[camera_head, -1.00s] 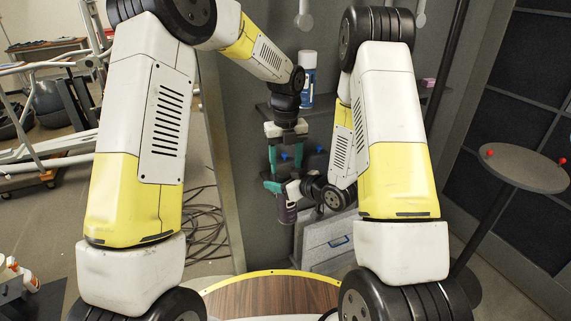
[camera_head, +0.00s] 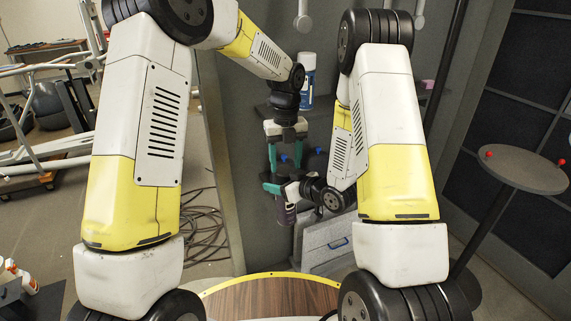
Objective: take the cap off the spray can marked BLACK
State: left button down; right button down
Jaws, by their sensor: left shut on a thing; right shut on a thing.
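A dark purple-black spray can (camera_head: 286,214) hangs upright low in the middle, and any lettering on it is too small to read. My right gripper (camera_head: 273,187) reaches in from the right, its teal fingers shut around the upper part of the can. My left gripper (camera_head: 285,163) points down from directly above the can. Its teal fingers are held apart by a thing between them, which looks like the can's cap but is hard to make out. Whether the cap and can still touch cannot be told at this size.
A blue and white can (camera_head: 307,75) stands on a grey wall shelf behind my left wrist. A grey case with a blue handle (camera_head: 328,240) leans below. A round wooden table top (camera_head: 270,299) lies in front, and a small round stand (camera_head: 525,170) is at right.

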pick_arm(q)
jog(key=shift+w+d+r, duration=0.15)
jog(key=shift+r, duration=0.55)
pick_arm(e)
jog(key=shift+s+a+f, duration=0.1)
jog(key=shift+s+a, duration=0.05)
